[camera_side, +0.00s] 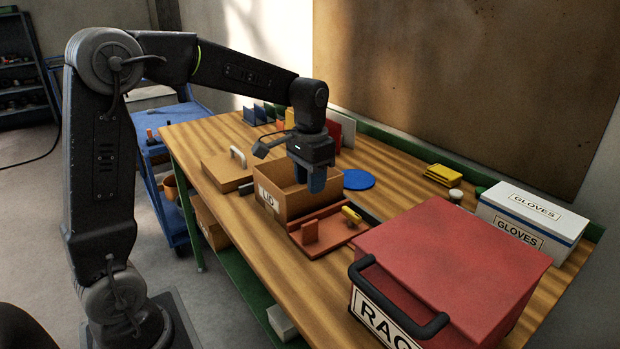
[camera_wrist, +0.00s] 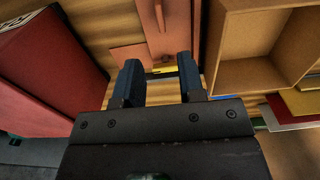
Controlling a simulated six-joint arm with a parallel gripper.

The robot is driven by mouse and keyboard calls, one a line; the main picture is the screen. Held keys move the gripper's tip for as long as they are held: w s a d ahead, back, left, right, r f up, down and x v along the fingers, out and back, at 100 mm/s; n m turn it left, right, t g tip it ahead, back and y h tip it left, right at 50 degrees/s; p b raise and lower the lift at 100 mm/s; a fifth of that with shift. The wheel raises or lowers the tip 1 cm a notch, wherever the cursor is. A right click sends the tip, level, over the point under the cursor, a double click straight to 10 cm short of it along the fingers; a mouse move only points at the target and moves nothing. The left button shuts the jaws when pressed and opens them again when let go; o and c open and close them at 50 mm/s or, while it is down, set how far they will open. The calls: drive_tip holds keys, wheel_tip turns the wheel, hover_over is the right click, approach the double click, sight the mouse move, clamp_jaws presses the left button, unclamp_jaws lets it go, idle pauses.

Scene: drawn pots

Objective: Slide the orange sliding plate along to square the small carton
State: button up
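An orange-brown plate assembly (camera_side: 326,240) lies on the bench, with a small upright block (camera_side: 310,231) on its near side. It also shows at the top of the wrist view (camera_wrist: 132,52). A yellow piece (camera_side: 351,214) sits at its far end. My gripper (camera_side: 317,182) has blue fingers, is above the bench near the open cardboard box (camera_side: 291,198), and points down. In the wrist view the fingers (camera_wrist: 161,82) are apart, with the yellow piece (camera_wrist: 176,69) seen between and beyond them. I cannot tell which thing is the small carton.
A large red lidded box (camera_side: 448,260) with a black handle stands close to the right of the plate. A white GLOVES box (camera_side: 530,218) and yellow blocks (camera_side: 443,175) stand farther back. A blue disc (camera_side: 358,180) lies behind my gripper. A board with a white handle (camera_side: 227,170) lies left.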

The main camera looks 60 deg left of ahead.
sight(310, 222)
drive_tip(key=shift+o, duration=1.4)
drive_tip(key=shift+m, duration=0.3)
drive_tip(key=shift+o, duration=0.7)
drive_tip(key=shift+m, duration=0.5)
drive_tip(key=shift+o, duration=1.3)
drive_tip(key=m, duration=0.4)
drive_tip(key=shift+m, duration=0.3)
wheel_tip(310, 222, down, 14)
drive_tip(key=m, duration=1.1)
drive_tip(key=shift+m, duration=0.4)
